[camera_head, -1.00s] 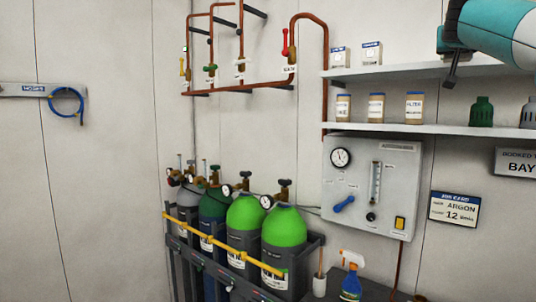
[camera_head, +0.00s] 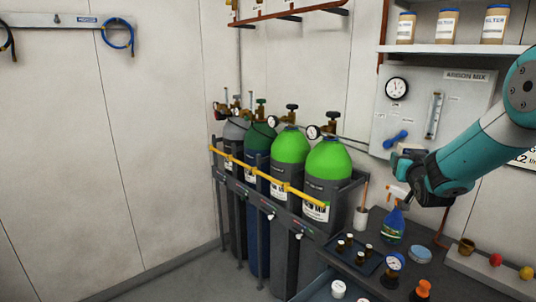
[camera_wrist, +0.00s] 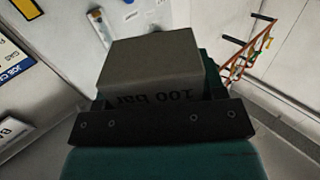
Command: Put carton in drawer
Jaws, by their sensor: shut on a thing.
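My gripper (camera_wrist: 155,118) is shut on a grey-brown carton (camera_wrist: 150,65), with upside-down "100 bar" print on its near face, in the wrist view. In the head view my gripper (camera_head: 404,160) is at the right, in front of the wall panel and above the bench; the carton is hard to make out there. What looks like an open drawer (camera_head: 312,287) shows its blue-grey edge at the bottom, below the bench front. A white round item (camera_head: 338,289) is within or beside it; I cannot tell which. Most of the drawer is cut off.
The bench (camera_head: 378,222) carries a blue spray bottle (camera_head: 392,225), a dark tray (camera_head: 345,262) of small bottles, a gauge (camera_head: 394,262) and an orange-topped item (camera_head: 423,289). Gas cylinders (camera_head: 325,165) stand behind a yellow bar at left. A shelf (camera_head: 450,50) is above.

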